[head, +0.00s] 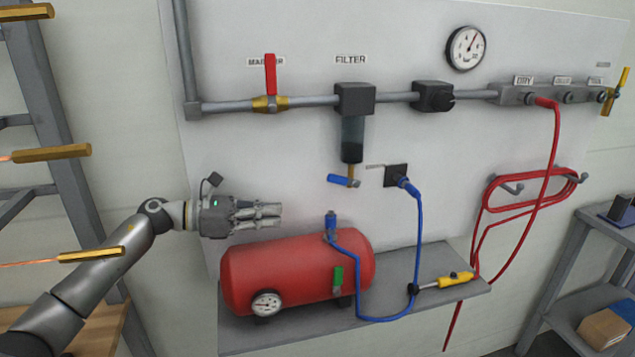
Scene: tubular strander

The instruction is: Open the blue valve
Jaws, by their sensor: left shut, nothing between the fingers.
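A small valve with a blue handle (339,180) hangs under the filter bowl (352,140). Its blue handle lies roughly level and points left from the brass body. Another blue fitting (331,222) stands upright on top of the red tank (300,268), with a blue hose leading from it; I cannot tell whether it is a valve. My left gripper (279,216) is shut and empty. It points right, above the tank, to the left of and below the blue handle, and apart from it. My right gripper is not in view.
A red-handled valve (270,75) sits on the grey pipe (220,106) at upper left. A blue hose (418,235) runs from a wall socket (396,175) to the shelf (440,292). A yellow-handled tool (455,280) lies there. The panel between my gripper and the blue handle looks clear.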

